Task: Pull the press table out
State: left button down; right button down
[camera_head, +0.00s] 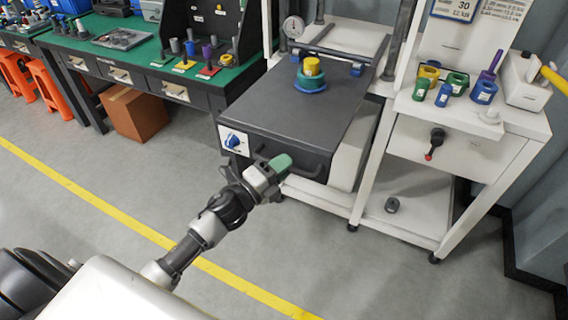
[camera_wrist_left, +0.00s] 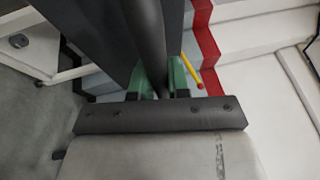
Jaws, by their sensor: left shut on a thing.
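The press table (camera_head: 265,108) is a dark grey slab that juts out from the white press frame toward me. A green ring stack with a yellow top (camera_head: 311,75) stands on its far part. A dark bar handle (camera_head: 312,168) runs along its front face. My left gripper (camera_head: 281,163), with green fingers, is at the left part of this handle. In the left wrist view, the gripper (camera_wrist_left: 160,82) is shut on the dark handle bar (camera_wrist_left: 146,35), which passes between the green fingers. The fingertips are partly hidden by the bar. My right gripper is not in view.
A white side cabinet (camera_head: 458,148) with coloured rings on top stands close to the right of the table. A green-topped workbench (camera_head: 130,62) and a cardboard box (camera_head: 135,113) are at the left. The grey floor before the table is clear apart from my arm.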

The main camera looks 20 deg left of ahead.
pick_arm(q)
jog(key=shift+s+f, duration=0.1)
jog(key=shift+f, duration=0.1)
jog(key=c, duration=1.3)
grip_release()
jog(key=shift+c, duration=0.2)
jog(key=shift+o, duration=1.2)
jog(key=shift+s+r, duration=0.15)
jog(key=shift+s, duration=0.1)
jog(key=shift+w, duration=0.1)
jog(key=b+v, duration=0.2)
jog(key=v, duration=0.9)
